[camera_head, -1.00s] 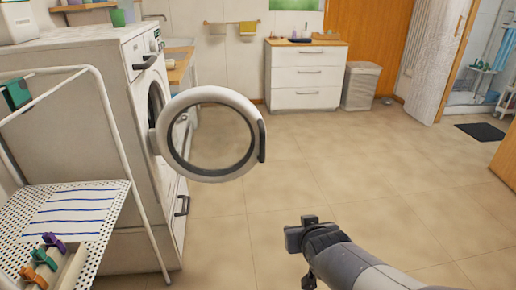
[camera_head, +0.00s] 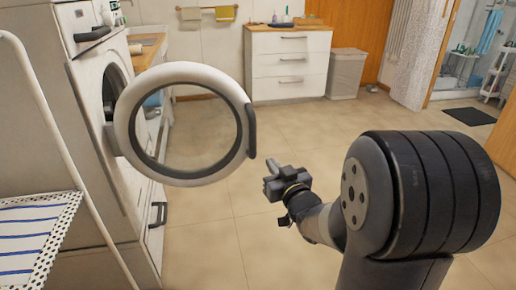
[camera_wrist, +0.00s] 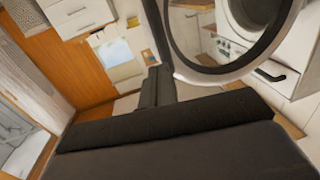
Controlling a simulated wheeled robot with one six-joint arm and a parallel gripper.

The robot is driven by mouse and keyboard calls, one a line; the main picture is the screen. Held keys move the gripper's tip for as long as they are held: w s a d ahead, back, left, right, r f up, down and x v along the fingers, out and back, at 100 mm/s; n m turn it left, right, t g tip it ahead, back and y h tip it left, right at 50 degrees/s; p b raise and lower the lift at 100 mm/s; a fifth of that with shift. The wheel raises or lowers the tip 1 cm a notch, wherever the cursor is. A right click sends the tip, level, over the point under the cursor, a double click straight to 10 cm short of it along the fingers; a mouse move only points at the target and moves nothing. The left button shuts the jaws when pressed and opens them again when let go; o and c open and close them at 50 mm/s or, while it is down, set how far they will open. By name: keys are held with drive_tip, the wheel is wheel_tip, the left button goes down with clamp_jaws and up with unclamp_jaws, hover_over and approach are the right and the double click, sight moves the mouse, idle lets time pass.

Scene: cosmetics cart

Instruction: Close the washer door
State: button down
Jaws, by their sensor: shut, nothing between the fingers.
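The washer (camera_head: 88,110) stands at the left in the head view, with its round door swung wide open. The door (camera_head: 215,82) has a white ring, clear glass and a dark handle strip on its right edge. My gripper (camera_head: 271,172) is shut and empty, just right of and below that edge in the picture. A small gap of floor shows between them. In the wrist view the door (camera_wrist: 290,45) fills the upper right, and the dark gripper fingers (camera_wrist: 154,85) reach up beside its ring. Whether they touch it is not clear there.
A drying rack (camera_head: 42,215) with striped cloth stands at the left front, close to the washer. A white drawer cabinet (camera_head: 290,68) and a bin (camera_head: 346,73) stand at the back wall. The floor right of the door is open.

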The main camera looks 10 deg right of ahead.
sight(255, 141)
drive_tip(key=w, duration=0.3)
drive_tip(key=w+a, duration=0.1)
drive_tip(key=w, duration=0.2)
drive_tip(key=w+b, duration=0.1)
drive_tip(key=w, duration=0.3)
drive_tip(key=shift+a, duration=0.35)
drive_tip(key=shift+w, duration=0.1)
drive_tip(key=shift+w, duration=0.1)
